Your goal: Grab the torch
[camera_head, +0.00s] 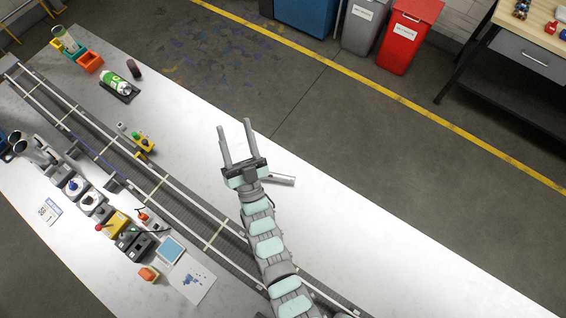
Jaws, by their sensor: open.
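My gripper (234,125) is open and empty, its two long grey fingers spread and pointing up the picture over the white table (350,235). A grey, rod-like thing (283,180), perhaps the torch, shows just right of the gripper's base. Its left end is hidden behind my gripper, so I cannot tell its full shape. It lies off to the side of the fingers, not between them. A short dark cylinder (134,68) stands at the upper left of the table; I cannot tell what it is.
A conveyor (185,204) with pale rails runs diagonally beside my arm. A green-and-white can (114,82) lies on a dark tray at the upper left, near an orange bin (90,61). Control boxes (116,223) line the lower left. The table's right part is clear.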

